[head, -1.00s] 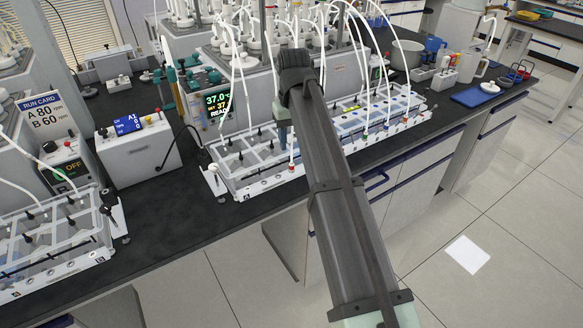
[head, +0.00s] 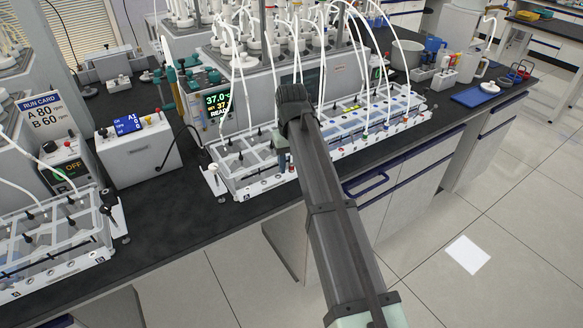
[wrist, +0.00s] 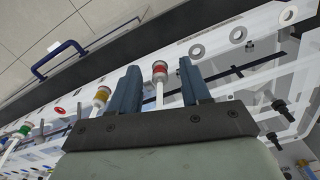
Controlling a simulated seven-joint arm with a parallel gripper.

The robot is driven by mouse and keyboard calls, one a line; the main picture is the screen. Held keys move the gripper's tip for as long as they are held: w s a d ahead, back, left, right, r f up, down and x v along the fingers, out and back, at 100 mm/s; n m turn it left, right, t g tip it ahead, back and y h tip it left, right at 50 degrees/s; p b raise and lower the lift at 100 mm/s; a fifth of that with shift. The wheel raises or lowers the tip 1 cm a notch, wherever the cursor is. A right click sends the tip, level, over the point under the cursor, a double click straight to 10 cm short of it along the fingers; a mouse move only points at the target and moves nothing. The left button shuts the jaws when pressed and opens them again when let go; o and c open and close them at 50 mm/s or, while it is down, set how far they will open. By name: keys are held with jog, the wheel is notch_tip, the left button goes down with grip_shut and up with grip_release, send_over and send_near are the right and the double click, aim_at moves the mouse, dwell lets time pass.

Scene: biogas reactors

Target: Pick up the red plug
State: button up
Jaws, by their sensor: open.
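The red plug (wrist: 160,72) is a small cap with a red top and a grey band on a white stem. In the wrist view it stands between the two blue fingers of my gripper (wrist: 158,66), with gaps visible on both sides. The fingers are open and hold nothing. In the head view my arm hides most of the gripper at the front of the white rack (head: 243,190), and I cannot make out the red plug clearly there.
In the wrist view a yellow plug (wrist: 101,97) stands just left of the fingers, and a green plug (wrist: 24,131) farther left. The rack's front panel has round holes (wrist: 238,34). White tubes (head: 239,90) rise above the rack. Black clips (wrist: 280,106) lie right.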

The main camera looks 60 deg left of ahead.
aim_at(291, 163)
jog(key=shift+c, duration=0.5)
grip_shut()
jog(key=shift+r, duration=0.15)
notch_tip(291, 163, up, 10)
dwell(0.3)
jog(key=shift+r, duration=1.4)
dwell(0.5)
